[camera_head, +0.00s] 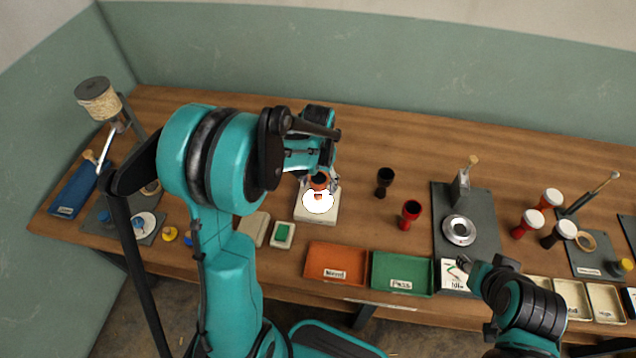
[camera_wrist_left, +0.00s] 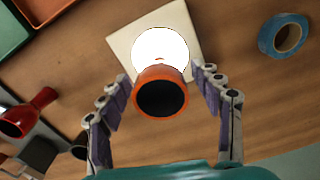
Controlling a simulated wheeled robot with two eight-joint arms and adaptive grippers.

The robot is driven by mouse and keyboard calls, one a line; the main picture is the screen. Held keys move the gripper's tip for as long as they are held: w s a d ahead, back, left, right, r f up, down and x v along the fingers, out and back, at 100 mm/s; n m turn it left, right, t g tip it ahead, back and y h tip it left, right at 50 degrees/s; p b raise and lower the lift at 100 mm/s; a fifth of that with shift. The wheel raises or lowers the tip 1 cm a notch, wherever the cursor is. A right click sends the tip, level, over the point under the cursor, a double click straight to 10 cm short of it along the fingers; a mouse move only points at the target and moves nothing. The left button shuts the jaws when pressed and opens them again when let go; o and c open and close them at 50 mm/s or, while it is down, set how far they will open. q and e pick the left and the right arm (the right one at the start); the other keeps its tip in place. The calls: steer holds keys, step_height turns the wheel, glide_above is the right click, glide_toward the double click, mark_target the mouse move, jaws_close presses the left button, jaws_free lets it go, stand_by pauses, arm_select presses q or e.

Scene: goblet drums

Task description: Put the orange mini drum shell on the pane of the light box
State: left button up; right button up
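The orange mini drum shell (camera_head: 320,180) is upright at the glowing round white pane (camera_head: 318,203) of the cream light box (camera_head: 301,211). In the left wrist view, the shell (camera_wrist_left: 161,96) shows its dark open mouth and overlaps the near part of the pane (camera_wrist_left: 160,48). Its foot is hidden there; in the head view it appears to rest on the pane. My left gripper (camera_head: 322,178) is over the box, its fingers on either side of the shell with narrow gaps in the left wrist view. My right gripper (camera_head: 463,265) is near the front right; its opening is unclear.
A black shell (camera_head: 385,181) and a red shell (camera_head: 411,214) stand right of the box. An orange tray (camera_head: 335,262) and a green tray (camera_head: 402,273) lie in front. A blue tape ring (camera_wrist_left: 284,35) lies near the box. My left arm hides part of the table.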

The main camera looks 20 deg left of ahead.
arm_select(q)
steer(key=shift+r, duration=0.2)
step_height(320, 180, up, 11)
steer(key=p, duration=0.3)
steer(key=shift+p, duration=0.3)
steer(key=s+d+r+t, duration=0.3)
steer(key=s, duration=0.4)
steer(key=s+d+r+t, duration=0.3)
steer(key=s+t, duration=0.1)
steer(key=s, duration=0.3)
steer(key=shift+f, duration=0.1)
